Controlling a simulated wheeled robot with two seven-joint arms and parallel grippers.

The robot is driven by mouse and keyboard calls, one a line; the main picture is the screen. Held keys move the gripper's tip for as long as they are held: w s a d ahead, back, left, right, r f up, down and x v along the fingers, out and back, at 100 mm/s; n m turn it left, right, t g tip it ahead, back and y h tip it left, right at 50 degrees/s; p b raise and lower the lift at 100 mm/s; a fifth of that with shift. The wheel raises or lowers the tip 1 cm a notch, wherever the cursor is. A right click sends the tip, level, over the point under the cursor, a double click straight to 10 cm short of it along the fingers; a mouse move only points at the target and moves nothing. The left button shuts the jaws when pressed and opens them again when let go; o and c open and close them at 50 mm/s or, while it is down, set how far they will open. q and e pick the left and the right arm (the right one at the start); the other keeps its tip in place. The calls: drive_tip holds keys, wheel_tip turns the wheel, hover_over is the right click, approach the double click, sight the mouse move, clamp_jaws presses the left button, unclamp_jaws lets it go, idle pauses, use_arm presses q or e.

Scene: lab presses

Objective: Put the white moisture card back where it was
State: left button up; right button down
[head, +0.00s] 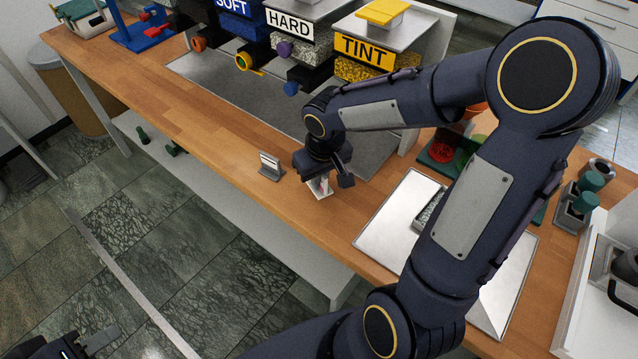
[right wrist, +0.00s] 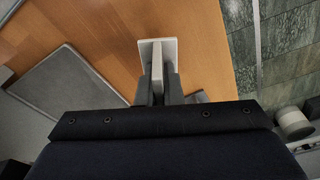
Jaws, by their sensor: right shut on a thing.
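My right gripper (head: 323,176) is low over the front part of the wooden bench. It is shut on a small white piece (head: 319,188), seemingly the white moisture card. In the right wrist view, the fingers (right wrist: 158,88) close on the narrow upright part of this white piece (right wrist: 157,48), and a wider flat white part shows beyond them. The fingers hide part of it; I cannot tell whether it touches the bench. A small grey stand (head: 271,166) with a pale face is upright just left of the gripper. My left gripper (head: 88,343) is partly in view at the bottom left.
Labelled presses, SOFT, HARD and TINT (head: 368,50), stand at the back on a grey mat (head: 230,95). A silver tray (head: 385,215) lies right of the gripper, partly behind my arm. Green-topped items (head: 582,203) stand far right. The bench left of the grey stand is clear.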

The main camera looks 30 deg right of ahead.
drive_tip(key=shift+w+f, duration=0.15)
drive_tip(key=shift+f, duration=1.7)
drive_tip(key=shift+f+b, duration=0.2)
drive_tip(key=shift+b, duration=0.2)
drive_tip(key=c, duration=1.6)
unclamp_jaws()
drive_tip(key=shift+r, duration=0.1)
